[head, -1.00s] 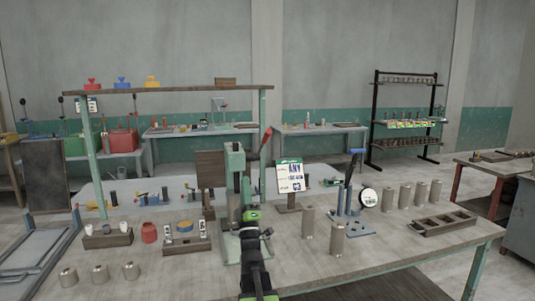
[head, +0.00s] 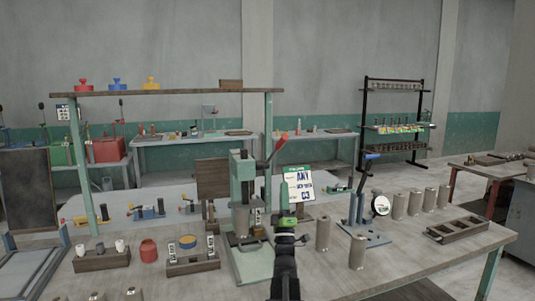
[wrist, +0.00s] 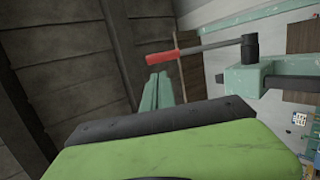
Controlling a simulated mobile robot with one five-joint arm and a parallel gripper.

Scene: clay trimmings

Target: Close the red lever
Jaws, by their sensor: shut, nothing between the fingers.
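The red lever (head: 277,147) is the red-gripped handle of a pale green press (head: 243,180) on the workbench. It slants up and to the right from the press head. In the wrist view the red lever (wrist: 175,55) lies nearly level, its grip at the left and a dark hub at the right. My gripper (head: 288,213) is shut and empty, in front of the press's right side, below the lever and apart from it. The wrist view's lower part is filled by my green and black gripper body (wrist: 180,145); its fingertips are not clear there.
A blue-handled press (head: 365,205) stands to the right, with several grey cylinders (head: 399,205) and a dark tray (head: 457,228) beyond it. A sign (head: 298,186) stands just behind my gripper. A shelf (head: 165,92) spans above the bench's left. Small holders (head: 193,263) sit left of the press.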

